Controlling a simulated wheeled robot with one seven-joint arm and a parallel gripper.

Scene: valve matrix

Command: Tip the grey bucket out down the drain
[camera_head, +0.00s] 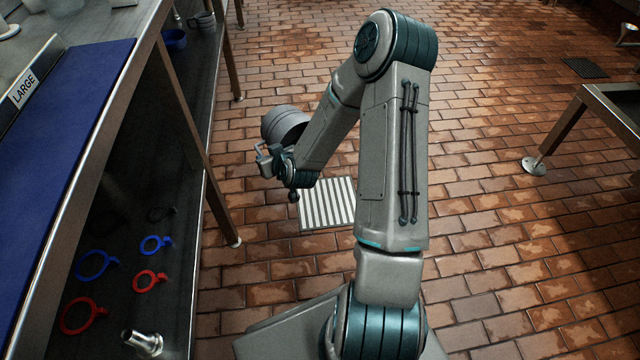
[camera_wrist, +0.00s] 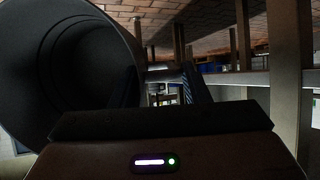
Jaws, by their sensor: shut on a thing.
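The grey bucket (camera_head: 286,125) is held beside my wrist, above the floor, in the head view. It is tilted well over from upright. My gripper (camera_head: 264,158) is shut on it at its left side; the exact grip is partly hidden by the wrist. In the wrist view the bucket's dark open mouth (camera_wrist: 85,75) fills the left side, and no contents can be made out inside. The drain (camera_head: 328,204) is a pale slatted grate in the brick floor, just below and to the right of the bucket, partly covered by my arm.
A steel bench with a blue mat (camera_head: 70,120) stands on the left, its leg (camera_head: 222,205) close to the grate. Its lower shelf holds blue rings (camera_head: 95,264) and red rings (camera_head: 150,281). Another table leg (camera_head: 535,163) stands right. A dark floor grate (camera_head: 585,68) lies far right. The floor between is clear.

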